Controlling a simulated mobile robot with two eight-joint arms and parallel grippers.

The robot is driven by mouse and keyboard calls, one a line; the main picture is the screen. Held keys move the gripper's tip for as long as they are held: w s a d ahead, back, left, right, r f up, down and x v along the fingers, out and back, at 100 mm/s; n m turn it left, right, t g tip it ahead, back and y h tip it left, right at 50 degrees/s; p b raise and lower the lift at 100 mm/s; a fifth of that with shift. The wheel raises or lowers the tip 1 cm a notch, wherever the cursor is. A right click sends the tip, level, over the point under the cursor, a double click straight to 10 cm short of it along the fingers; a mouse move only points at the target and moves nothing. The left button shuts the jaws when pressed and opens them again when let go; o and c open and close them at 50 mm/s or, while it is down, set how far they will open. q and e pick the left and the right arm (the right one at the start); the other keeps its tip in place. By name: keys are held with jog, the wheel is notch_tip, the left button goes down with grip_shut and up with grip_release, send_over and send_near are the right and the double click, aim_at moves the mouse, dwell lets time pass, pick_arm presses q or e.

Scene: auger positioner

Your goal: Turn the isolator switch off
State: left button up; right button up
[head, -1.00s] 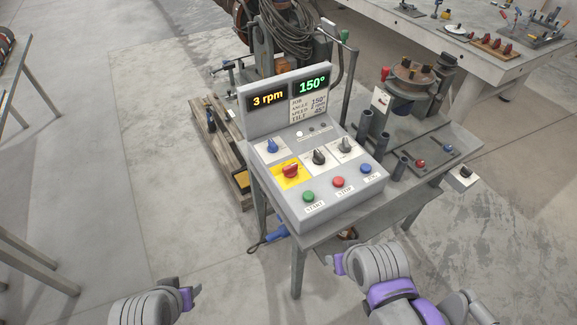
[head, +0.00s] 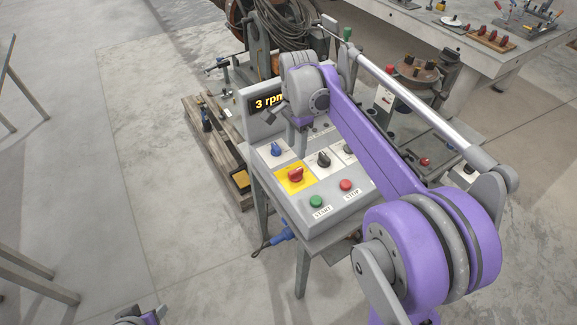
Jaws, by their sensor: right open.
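The isolator switch, a red rotary knob (head: 295,175) on a yellow plate (head: 284,183), sits on the left part of the sloped grey control box (head: 333,212). It is in plain sight with nothing touching it. My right gripper (head: 287,125) is open and empty. It hangs above the back of the box, in front of the display, up and slightly left of the red knob in the picture. My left gripper (head: 150,316) is cut off by the bottom edge at the lower left, far from the box; its jaws do not show clearly.
Close around the red knob are a blue knob (head: 277,149), a black knob (head: 323,159), a green START button (head: 316,201) and a red STOP button (head: 346,185). A wooden pallet (head: 221,150) lies left of the stand.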

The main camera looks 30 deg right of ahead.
aim_at(296, 170)
notch_tip(296, 170, down, 10)
jog(key=shift+s+r, duration=0.1)
dwell(0.4)
grip_shut()
